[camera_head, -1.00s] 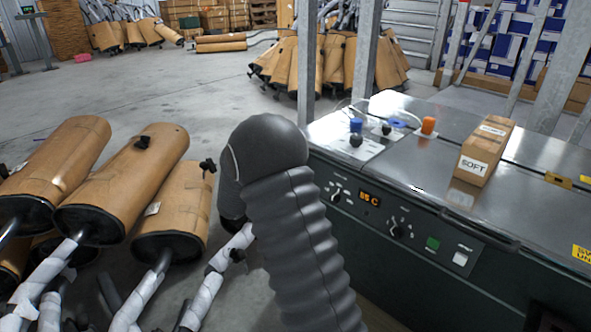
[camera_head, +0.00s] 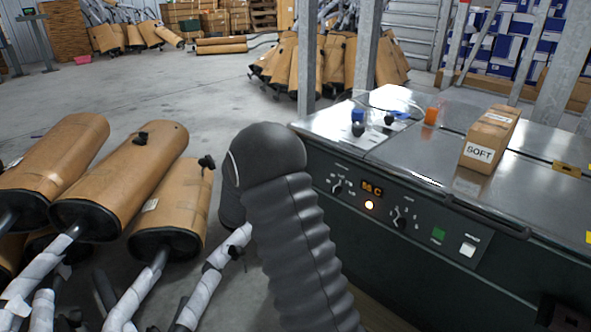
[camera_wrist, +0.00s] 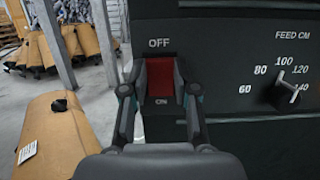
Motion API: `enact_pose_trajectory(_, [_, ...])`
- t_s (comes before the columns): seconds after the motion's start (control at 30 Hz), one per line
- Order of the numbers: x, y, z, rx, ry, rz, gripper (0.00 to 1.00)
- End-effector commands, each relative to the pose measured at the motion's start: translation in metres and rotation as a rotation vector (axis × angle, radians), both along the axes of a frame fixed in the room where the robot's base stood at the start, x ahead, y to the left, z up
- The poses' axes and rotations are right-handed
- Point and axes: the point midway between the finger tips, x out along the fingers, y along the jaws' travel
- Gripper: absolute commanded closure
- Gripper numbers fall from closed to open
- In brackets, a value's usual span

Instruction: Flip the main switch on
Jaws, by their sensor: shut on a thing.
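The red main switch (camera_wrist: 165,76) is on the dark front panel in the wrist view, with OFF printed above it and ON below it. My gripper (camera_wrist: 161,92) has one finger on each side of the switch and is shut on it. Which way the rocker is tilted is hard to tell. In the head view my grey arm covers the gripper and the red switch.
A FEED CM dial (camera_wrist: 289,93) sits right of the switch. A box marked SOFT (camera_head: 490,137) and an orange cup (camera_head: 432,116) stand on the machine top. Wrapped mufflers (camera_head: 125,180) lie at the left. Grey floor (camera_head: 210,95) is open behind them.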

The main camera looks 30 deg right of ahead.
Motion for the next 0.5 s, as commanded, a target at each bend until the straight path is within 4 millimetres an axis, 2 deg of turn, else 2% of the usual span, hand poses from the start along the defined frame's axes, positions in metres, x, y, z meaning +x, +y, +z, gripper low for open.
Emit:
enact_pose_trajectory(0.33, [0.0030, 0.0022, 0.0014, -0.015, -0.007, 0.011, 1.00])
enact_pose_trajectory(0.37, [0.0031, 0.0024, 0.0015, -0.015, -0.007, 0.012, 0.66])
enact_pose_trajectory(0.43, [0.0028, 0.0022, 0.0014, -0.015, -0.007, 0.011, 0.49])
enact_pose_trajectory(0.5, [0.0024, 0.0017, 0.0011, -0.015, -0.006, 0.008, 0.46])
